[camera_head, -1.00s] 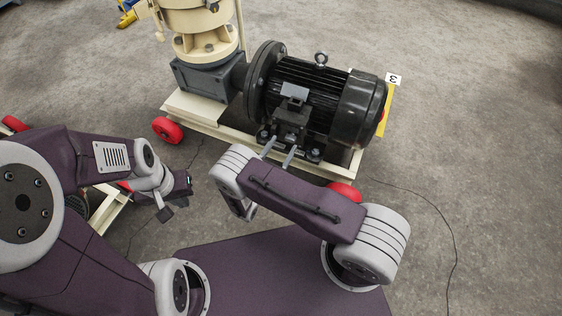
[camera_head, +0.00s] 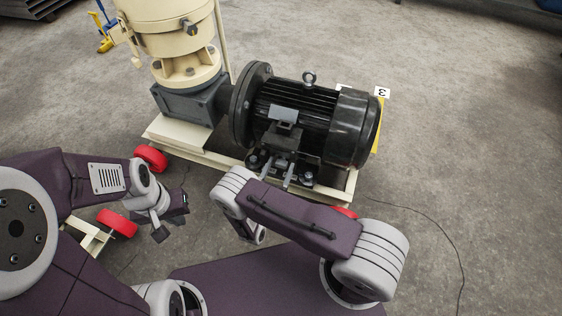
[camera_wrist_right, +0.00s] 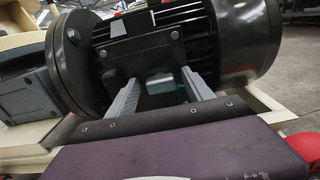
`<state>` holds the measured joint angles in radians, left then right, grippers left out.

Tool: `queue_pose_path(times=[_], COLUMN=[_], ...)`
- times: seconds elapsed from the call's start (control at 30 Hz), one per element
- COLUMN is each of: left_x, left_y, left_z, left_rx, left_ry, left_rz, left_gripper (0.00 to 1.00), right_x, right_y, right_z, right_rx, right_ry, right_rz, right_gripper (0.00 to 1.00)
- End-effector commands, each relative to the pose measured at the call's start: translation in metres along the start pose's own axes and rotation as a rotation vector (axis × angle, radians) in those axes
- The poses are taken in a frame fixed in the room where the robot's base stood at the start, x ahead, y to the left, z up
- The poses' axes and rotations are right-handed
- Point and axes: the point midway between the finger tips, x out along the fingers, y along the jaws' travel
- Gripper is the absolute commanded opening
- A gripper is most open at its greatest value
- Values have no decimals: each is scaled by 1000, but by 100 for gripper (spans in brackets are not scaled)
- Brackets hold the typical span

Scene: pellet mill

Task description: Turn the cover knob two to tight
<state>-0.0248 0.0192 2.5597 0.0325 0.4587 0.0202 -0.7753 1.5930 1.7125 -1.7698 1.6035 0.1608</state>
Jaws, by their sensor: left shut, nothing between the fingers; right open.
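The pellet mill's cream housing (camera_head: 172,30) stands at the upper left of the head view. A dark knob-like fitting (camera_head: 190,28) is on its side; I cannot tell whether it is cover knob two. My right gripper (camera_head: 277,174) is open, its two grey fingers pointing at the black motor's terminal box. In the right wrist view, the right gripper (camera_wrist_right: 160,90) has its fingers spread before the motor, with nothing seen held. My left gripper (camera_head: 172,213) is shut and empty, low at the left, apart from the mill.
The black motor (camera_head: 305,115) lies on the cream base frame (camera_head: 325,190), close to my right gripper. Red wheels (camera_head: 118,222) show at the left. A cable (camera_head: 440,225) lies on the floor at right. Open concrete floor (camera_head: 470,130) lies to the right.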

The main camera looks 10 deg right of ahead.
Motion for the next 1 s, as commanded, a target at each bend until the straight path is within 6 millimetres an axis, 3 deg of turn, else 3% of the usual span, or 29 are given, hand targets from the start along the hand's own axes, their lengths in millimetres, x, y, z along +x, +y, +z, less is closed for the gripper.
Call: queue_pose_path(times=[0.17, 0.4, 0.73, 1.0], left_x=[0, 0, -4, -16], left_y=[0, 0, 0, 0], left_z=[0, 0, 0, -2], left_rx=[0, 0, 0, 0], left_ry=[0, 0, 0, 0], left_rz=[0, 0, 0, 0], left_gripper=[0, 0, 0, 0], right_x=[0, 0, 0, 0], right_y=[0, 0, 0, -2], right_z=[0, 0, 1, 2], right_rx=[0, 0, 53, 245], right_ry=[0, 0, 0, 1], right_rz=[0, 0, 0, 0], right_gripper=[60, 0, 0, 0])
